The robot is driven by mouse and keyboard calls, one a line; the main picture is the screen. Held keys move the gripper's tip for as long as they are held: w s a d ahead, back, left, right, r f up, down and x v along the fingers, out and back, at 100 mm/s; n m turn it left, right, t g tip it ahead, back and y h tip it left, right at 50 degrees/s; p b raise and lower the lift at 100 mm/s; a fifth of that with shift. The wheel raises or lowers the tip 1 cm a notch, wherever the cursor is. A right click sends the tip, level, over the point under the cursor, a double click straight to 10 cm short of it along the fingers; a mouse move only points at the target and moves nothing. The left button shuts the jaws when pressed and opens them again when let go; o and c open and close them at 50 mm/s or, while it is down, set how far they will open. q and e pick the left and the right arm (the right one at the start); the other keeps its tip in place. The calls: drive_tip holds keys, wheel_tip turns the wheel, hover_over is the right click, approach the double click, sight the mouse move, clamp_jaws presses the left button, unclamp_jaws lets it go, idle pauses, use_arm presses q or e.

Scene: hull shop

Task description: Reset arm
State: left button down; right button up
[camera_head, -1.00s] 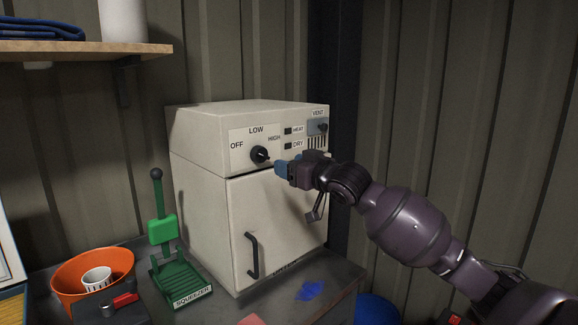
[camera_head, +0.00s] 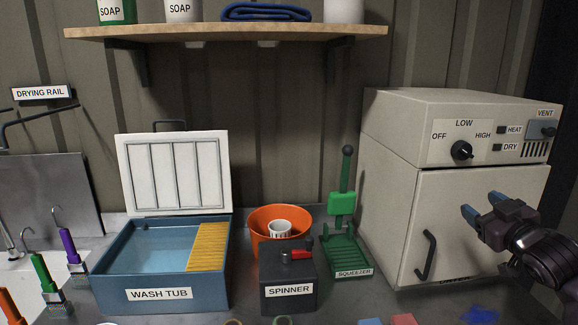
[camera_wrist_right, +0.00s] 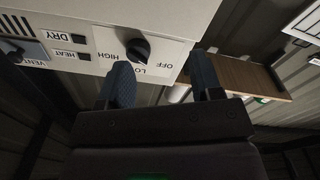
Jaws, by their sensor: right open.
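My right gripper (camera_head: 482,214) is in front of the cream drying cabinet (camera_head: 387,215) at the right of the head view, below its black knob (camera_head: 461,150). Its blue-padded jaws are open and nothing shows between them. In the right wrist view the two jaws (camera_wrist_right: 163,85) stand apart, with the knob (camera_wrist_right: 138,50) and its OFF, LOW, HIGH panel beyond them. The knob's pointer direction is too small to tell surely. My left gripper is not in view.
A wash tub (camera_head: 160,306) with raised lid, a spinner (camera_head: 287,272), an orange bowl (camera_head: 262,218) and a green squeezer (camera_head: 342,205) crowd the bench. Brushes (camera_head: 44,277) stand at left. A shelf (camera_head: 230,32) hangs above. The cabinet handle (camera_head: 427,255) is near my right gripper.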

drive_tip(key=s+a+f+g, duration=0.1)
drive_tip(key=s+a+f, duration=0.1)
drive_tip(key=f, duration=0.5)
drive_tip(key=s+a+f+g, duration=0.1)
drive_tip(key=s+f, duration=0.1)
drive_tip(key=f, duration=0.5)
drive_tip(key=s+a+f+m+g, duration=0.1)
drive_tip(key=s+a+f, duration=0.2)
drive_tip(key=s+f, duration=0.5)
drive_tip(key=s+a+f+m+g+h, duration=0.1)
drive_tip(key=s+a+f, duration=0.3)
drive_tip(key=s+f, duration=0.4)
drive_tip(key=s+a+f+m+g, duration=0.2)
drive_tip(key=s+a+f+g, duration=0.1)
drive_tip(key=s+f, duration=0.5)
wheel_tip(320, 180, down, 3)
drive_tip(key=shift+a+r+m+b, duration=0.1)
drive_tip(key=shift+a+m+b, duration=0.2)
drive_tip(key=shift+a, duration=0.45)
drive_tip(key=shift+s, duration=0.1)
